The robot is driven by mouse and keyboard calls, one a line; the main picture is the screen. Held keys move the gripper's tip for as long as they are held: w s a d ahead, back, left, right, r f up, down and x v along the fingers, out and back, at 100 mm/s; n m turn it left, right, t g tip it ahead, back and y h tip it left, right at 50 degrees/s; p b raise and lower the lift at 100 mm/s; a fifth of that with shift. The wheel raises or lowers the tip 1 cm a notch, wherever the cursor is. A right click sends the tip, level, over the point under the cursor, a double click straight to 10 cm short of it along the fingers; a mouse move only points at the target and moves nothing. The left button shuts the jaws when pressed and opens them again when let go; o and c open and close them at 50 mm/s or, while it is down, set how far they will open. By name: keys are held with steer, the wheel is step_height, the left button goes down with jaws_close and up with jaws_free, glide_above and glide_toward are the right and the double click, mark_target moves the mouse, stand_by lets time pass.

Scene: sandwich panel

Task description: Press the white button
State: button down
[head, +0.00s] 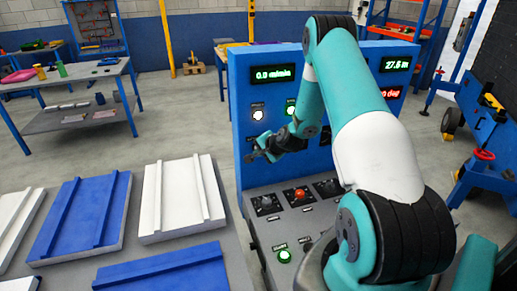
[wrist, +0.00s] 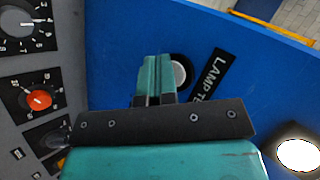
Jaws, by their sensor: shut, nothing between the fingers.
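A white, greyish round button (wrist: 179,74) in a black ring sits on the blue panel (wrist: 215,110), beside a black label reading "LAMP TE…". Its left part is hidden behind my fingers in the wrist view. In the head view I cannot make this button out near my gripper (head: 256,155), which is at the panel's lower left. My gripper is shut and empty, and its fingertips (wrist: 157,62) overlap the button's left edge in the wrist view. I cannot tell whether they touch it. A bright white lit lamp (head: 258,114) is higher on the panel and also shows in the wrist view (wrist: 298,154).
A green lamp (head: 291,107) is on the panel. Blue and white panels (head: 180,200) lie on a table at left.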

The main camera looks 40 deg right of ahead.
steer(key=shift+s+a, duration=0.3)
steer(key=shift+s, duration=0.4)
steer(key=s, duration=0.1)
steer(key=s+a, duration=0.1)
steer(key=s, duration=0.1)
steer(key=s+a+b, duration=0.1)
steer(key=shift+s+a, duration=0.1)
steer(key=shift+s, duration=0.15)
stand_by(0.7)
